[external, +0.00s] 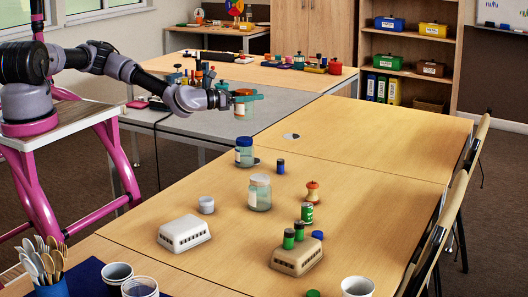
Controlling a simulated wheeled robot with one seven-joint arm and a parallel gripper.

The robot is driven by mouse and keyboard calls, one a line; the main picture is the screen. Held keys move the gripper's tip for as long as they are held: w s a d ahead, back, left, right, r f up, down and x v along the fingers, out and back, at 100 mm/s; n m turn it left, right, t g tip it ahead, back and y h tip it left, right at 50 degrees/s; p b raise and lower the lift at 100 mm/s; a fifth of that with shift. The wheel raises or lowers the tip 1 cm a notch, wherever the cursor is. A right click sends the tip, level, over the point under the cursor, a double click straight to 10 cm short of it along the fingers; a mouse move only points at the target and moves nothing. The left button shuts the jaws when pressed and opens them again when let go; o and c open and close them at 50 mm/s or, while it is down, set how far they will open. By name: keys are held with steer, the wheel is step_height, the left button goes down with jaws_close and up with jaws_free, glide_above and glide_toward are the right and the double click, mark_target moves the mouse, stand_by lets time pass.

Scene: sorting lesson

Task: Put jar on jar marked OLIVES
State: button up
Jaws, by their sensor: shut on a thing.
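My gripper (247,97) is shut on a clear jar with an orange lid (243,112). It holds the jar upright, in the air above the far left part of the wooden table. A jar with a blue lid (244,155) stands on the table below and nearer the camera. A jar with a white lid (260,195) stands nearer still. Both standing jars are upright and have pale labels. The lettering is too small to read, so I cannot tell which is marked OLIVES.
The wooden table (350,140) has free room at the far right. A small dark blue cylinder (280,167), a white cup (206,205), an orange-topped shaker (312,192), a white block (184,233) and a tan block (297,257) stand around the jars. Chairs line the right edge.

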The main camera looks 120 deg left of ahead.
mark_target(252, 115)
steer(key=shift+w+f, duration=0.1)
steer(key=shift+f, duration=0.55)
steer(key=shift+a+f, duration=0.1)
steer(key=shift+f, duration=2.85)
steer(key=shift+f, duration=0.1)
steer(key=o, duration=1.5)
steer(key=v, duration=1.2)
